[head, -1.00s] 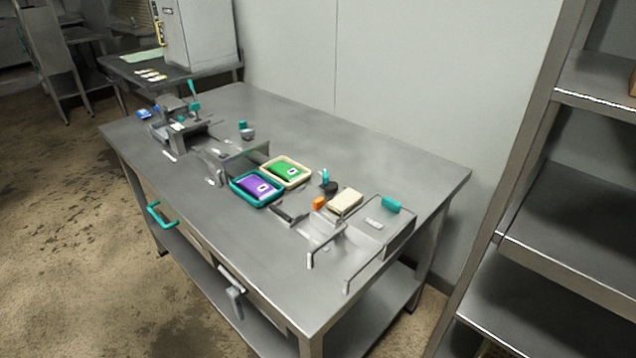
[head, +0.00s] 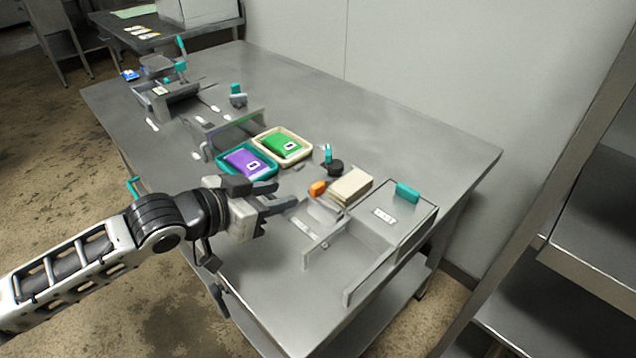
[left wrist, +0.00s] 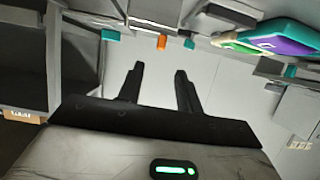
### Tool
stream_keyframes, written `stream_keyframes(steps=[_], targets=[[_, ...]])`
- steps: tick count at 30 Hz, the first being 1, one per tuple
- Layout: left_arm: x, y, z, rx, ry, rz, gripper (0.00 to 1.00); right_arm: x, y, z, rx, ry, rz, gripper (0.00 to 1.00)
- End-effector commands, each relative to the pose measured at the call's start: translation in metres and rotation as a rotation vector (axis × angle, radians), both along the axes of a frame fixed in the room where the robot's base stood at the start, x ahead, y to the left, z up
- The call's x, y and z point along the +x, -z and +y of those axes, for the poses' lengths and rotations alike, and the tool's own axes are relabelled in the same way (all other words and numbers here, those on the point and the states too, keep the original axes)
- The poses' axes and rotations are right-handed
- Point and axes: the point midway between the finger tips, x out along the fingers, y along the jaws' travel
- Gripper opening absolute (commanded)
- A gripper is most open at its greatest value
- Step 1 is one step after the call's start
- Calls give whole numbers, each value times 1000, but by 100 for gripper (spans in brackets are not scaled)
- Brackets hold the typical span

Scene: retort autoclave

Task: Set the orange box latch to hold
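A small orange block (head: 318,188) sits on the steel table beside a beige block (head: 350,186); I cannot make out a latch position on it. It also shows in the left wrist view (left wrist: 162,42), up ahead between the fingertips and beyond them. My left gripper (head: 284,195) is over the front part of the table, left of the orange block, apart from it. Its two fingers are spread with nothing between them in the left wrist view (left wrist: 159,70). My right gripper is in neither view.
A teal tray (head: 222,170) and a cream tray (head: 257,141) hold pouches. The back right tabletop is clear.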

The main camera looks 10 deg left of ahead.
Motion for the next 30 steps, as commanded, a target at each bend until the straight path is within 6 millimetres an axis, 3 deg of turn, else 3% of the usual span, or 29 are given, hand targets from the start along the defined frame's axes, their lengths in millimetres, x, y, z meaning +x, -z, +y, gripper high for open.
stream_keyframes(steps=[9, 15, 28, 29, 30], targets=[[54, 26, -36, 0, 0, -2, 35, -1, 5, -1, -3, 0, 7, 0], [76, 38, -51, 0, 0, -1, 35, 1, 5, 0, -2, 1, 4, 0], [85, 42, -57, 2, 1, -2, 35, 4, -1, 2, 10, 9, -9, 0], [85, 42, -56, 2, 1, -2, 33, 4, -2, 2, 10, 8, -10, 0], [85, 42, -56, 2, 1, -2, 22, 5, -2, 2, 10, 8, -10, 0]])
